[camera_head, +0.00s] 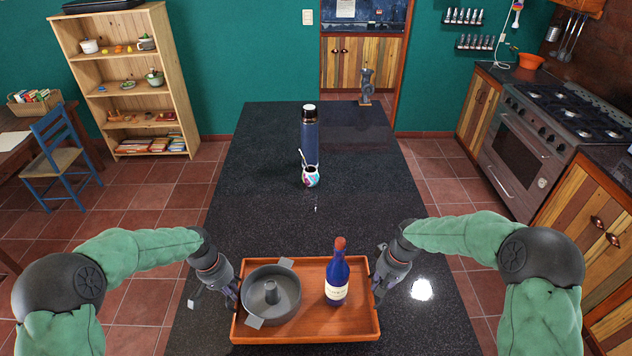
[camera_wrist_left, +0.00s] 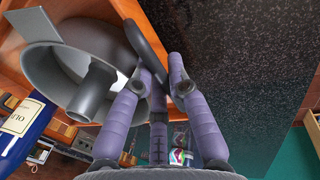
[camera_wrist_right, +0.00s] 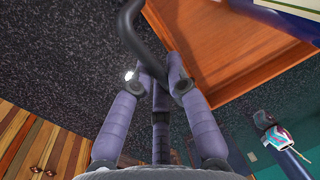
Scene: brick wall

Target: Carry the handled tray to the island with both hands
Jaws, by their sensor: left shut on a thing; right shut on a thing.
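The brown handled tray (camera_head: 318,322) is level over the near end of the black-topped island (camera_head: 262,180); I cannot tell whether it touches the top. It carries a grey ring-shaped pan (camera_head: 285,308) on its left and an upright dark blue bottle (camera_head: 336,272) on its right. My left gripper (camera_head: 232,292) is shut on the tray's left handle, a dark bar (camera_wrist_left: 147,50) in the left wrist view. My right gripper (camera_head: 379,287) is shut on the right handle, a dark bar (camera_wrist_right: 135,35) in the right wrist view.
A dark flask (camera_head: 310,135) and a colourful mate cup (camera_head: 311,177) stand mid-island. A grey metal device (camera_head: 366,86) stands at its far end. The top between the cup and the tray is mostly clear. A stove (camera_head: 540,135) is at right, a shelf (camera_head: 125,85) and blue chair (camera_head: 62,150) at left.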

